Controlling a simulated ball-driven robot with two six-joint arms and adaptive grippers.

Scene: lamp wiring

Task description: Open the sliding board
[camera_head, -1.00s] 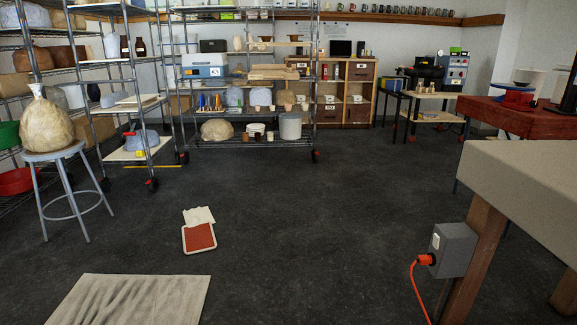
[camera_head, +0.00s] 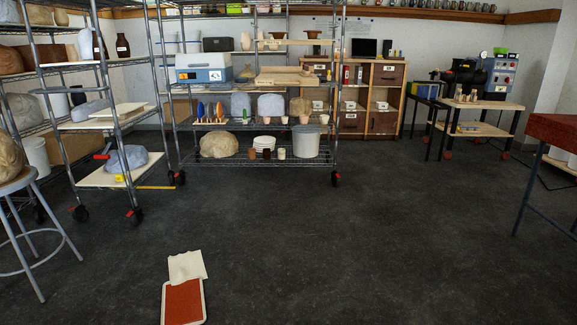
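I cannot tell for certain which thing is the sliding board. A wooden cabinet (camera_head: 365,72) stands against the back wall, with brown panels (camera_head: 387,75) and open compartments between them. A small flat tray (camera_head: 184,303) with a red-brown face and pale rim lies on the floor in front of me, partly cut off by the lower edge. A cream, wavy-edged sheet (camera_head: 187,266) lies at its far end. Neither of my grippers is in view.
Wire shelving (camera_head: 255,100) with pots and a white bin stands left of the cabinet. A stool (camera_head: 22,215) is at the left edge. A red-topped table (camera_head: 553,130) is at the right. The dark floor (camera_head: 350,230) between is largely clear.

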